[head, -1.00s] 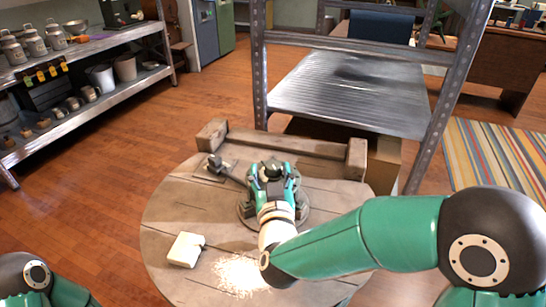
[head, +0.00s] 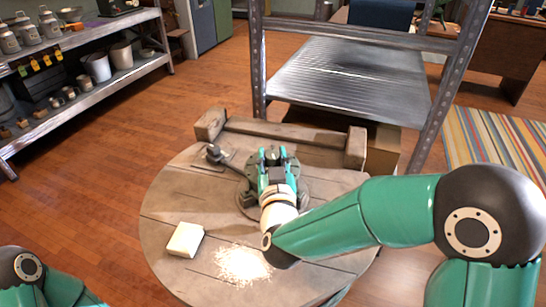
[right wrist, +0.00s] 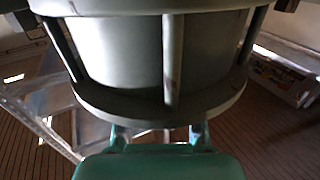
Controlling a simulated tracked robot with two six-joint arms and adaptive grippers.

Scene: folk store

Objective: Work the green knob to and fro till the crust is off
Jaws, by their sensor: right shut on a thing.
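My right gripper (head: 277,158) reaches down over a dark round fixture (head: 249,196) on a round wooden table (head: 165,215). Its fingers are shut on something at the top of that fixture. The green knob cannot be made out apart from the gripper's own green parts; the fingers hide what they hold. In the right wrist view the green fingers (right wrist: 160,137) reach under a large grey drum with a rim (right wrist: 160,105), which fills the upper middle. No crust can be made out. Of my left side only an arm part shows at lower left.
A pale block (head: 186,240) and scattered white grains (head: 243,263) lie on the near part of the table. A dark lever-like piece (head: 214,153) lies left of the fixture. A wooden beam frame (head: 285,135) and metal rack (head: 350,85) stand behind.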

